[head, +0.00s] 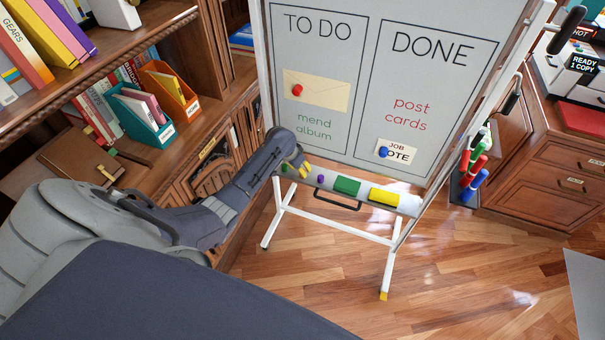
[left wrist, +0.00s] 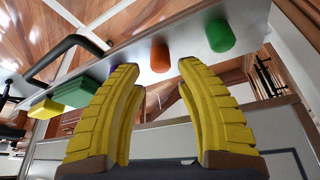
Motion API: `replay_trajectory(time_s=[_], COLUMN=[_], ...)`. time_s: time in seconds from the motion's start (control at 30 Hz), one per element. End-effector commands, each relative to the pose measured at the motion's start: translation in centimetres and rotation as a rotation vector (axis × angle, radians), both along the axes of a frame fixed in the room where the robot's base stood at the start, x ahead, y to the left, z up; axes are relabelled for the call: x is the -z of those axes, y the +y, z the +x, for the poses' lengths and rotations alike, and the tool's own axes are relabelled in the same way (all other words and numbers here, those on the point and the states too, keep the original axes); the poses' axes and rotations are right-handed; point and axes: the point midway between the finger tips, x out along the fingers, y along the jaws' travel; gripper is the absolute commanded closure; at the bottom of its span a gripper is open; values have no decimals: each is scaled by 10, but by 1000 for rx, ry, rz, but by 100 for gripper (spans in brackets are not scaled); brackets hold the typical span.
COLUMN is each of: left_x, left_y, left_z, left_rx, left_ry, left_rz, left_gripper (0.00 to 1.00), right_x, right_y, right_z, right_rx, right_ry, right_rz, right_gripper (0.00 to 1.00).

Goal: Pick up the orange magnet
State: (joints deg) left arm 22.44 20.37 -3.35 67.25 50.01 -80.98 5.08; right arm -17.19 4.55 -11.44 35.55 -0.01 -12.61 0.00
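The orange magnet (left wrist: 160,56) is a short cylinder on the white tray (head: 409,204) at the foot of the whiteboard. In the left wrist view it shows in the gap between my yellow fingers, beyond their tips. My left gripper (head: 298,170) is open and empty at the left end of the tray; it also shows in the left wrist view (left wrist: 158,68). In the head view the gripper mostly hides the orange magnet. A green magnet (left wrist: 220,36) and a purple magnet (head: 320,179) lie on either side of it. My right gripper is not in view.
A green block (head: 347,185) and a yellow block (head: 383,197) sit further right on the tray, above a dark handle (head: 337,202). The whiteboard (head: 366,130) stands right behind the tray. A bookshelf (head: 120,60) is at the left. The wooden floor ahead is clear.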

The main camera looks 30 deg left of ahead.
Motion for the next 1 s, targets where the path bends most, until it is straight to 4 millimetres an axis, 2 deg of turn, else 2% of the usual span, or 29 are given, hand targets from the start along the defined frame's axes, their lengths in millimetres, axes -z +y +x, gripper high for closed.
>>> replay_trajectory(time_s=[0.37,0.83,1.0], left_x=[32,38,38], left_y=[-2,-2,-2], left_z=[14,16,16], left_rx=[-1,0,0], left_ry=[2,1,1], left_rz=[-1,0,0], left_gripper=[64,64,83], right_x=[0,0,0], right_y=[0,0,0], right_z=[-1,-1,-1], right_rx=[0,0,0], right_ry=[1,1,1], right_rz=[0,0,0], right_gripper=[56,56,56])
